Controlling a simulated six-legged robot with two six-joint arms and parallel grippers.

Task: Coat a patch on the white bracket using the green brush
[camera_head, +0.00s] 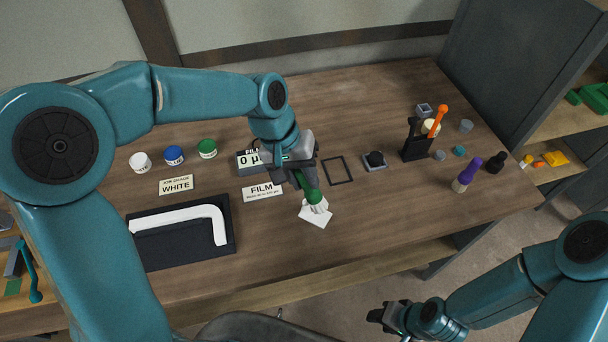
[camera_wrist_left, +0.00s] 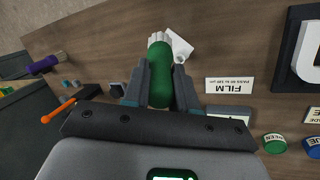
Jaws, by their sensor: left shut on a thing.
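My left gripper (camera_head: 302,172) is shut on the green brush (camera_head: 313,193) and holds it with its pale bristles down, over a small white sheet (camera_head: 316,214) on the table. In the left wrist view the green brush (camera_wrist_left: 159,75) sits between the two fingers, bristles at the white sheet (camera_wrist_left: 180,47); whether they touch it I cannot tell. The white bracket (camera_head: 219,224), a bent white strip, lies in a black tray (camera_head: 188,257) at the table's left front. My right gripper (camera_head: 386,316) is low at the front, off the table; its finger opening is unclear.
White (camera_head: 140,161), blue (camera_head: 174,155) and green (camera_head: 207,148) pots stand behind a WHITE card (camera_head: 176,184). A FILM card (camera_head: 262,191) lies before a gauge (camera_head: 247,162). Right are a black frame (camera_head: 337,170), a black holder (camera_head: 416,140) with an orange-handled tool (camera_head: 437,120), and a purple brush (camera_head: 467,173).

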